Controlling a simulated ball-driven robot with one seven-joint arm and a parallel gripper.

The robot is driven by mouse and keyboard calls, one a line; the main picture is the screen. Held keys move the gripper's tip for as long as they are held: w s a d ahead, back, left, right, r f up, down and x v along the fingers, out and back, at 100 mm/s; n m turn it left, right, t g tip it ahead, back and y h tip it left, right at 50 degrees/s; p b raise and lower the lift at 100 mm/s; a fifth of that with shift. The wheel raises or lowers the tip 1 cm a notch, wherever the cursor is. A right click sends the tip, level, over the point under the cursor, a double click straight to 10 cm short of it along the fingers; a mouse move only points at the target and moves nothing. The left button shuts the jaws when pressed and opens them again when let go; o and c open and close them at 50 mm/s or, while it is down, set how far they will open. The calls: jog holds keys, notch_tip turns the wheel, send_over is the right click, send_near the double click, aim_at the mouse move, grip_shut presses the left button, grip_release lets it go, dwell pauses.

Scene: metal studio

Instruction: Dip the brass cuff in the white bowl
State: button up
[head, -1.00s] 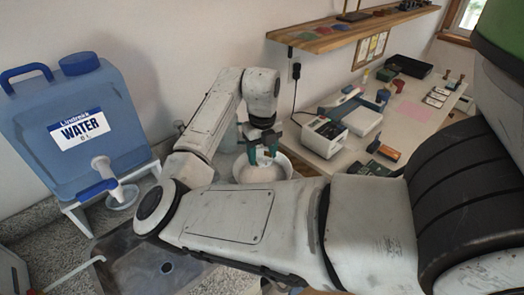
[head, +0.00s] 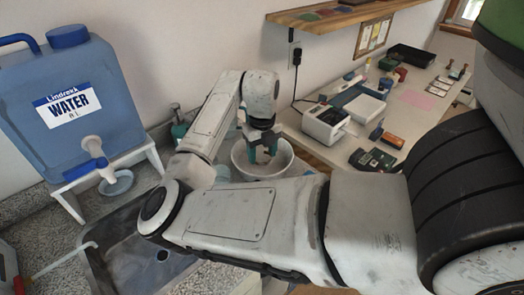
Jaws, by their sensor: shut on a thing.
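The white bowl (head: 282,172) stands on the counter beyond my forearm, with its inside partly visible. My gripper (head: 262,158) points down with its teal fingers over and partly inside the bowl's opening. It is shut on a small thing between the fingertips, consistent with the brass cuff. The cuff is too small and hidden to make out clearly, and I cannot tell whether it touches what is in the bowl. My arm covers part of the bowl's front.
A blue water container (head: 75,100) on a white stand is at left. A sink (head: 150,250) lies in front of it. A teal bottle (head: 180,128) stands left of the bowl. The desk at right holds a white device (head: 325,123), a dark board (head: 372,160) and several small items.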

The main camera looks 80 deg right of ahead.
jog(key=shift+f, duration=0.4)
jog(key=shift+r, duration=0.1)
jog(key=shift+r+p, duration=0.5)
jog(key=shift+r, duration=0.15)
jog(key=shift+f+b, duration=0.5)
jog(key=shift+f, duration=0.25)
jog(key=shift+r+p, duration=0.7)
jog(key=shift+r, duration=0.05)
jog(key=shift+f+b, duration=0.6)
jog(key=shift+f, duration=0.15)
dwell(1.1)
jog(key=shift+r, duration=0.1)
dwell(0.4)
jog(key=shift+r+p, duration=3.1)
jog(key=shift+r, duration=0.95)
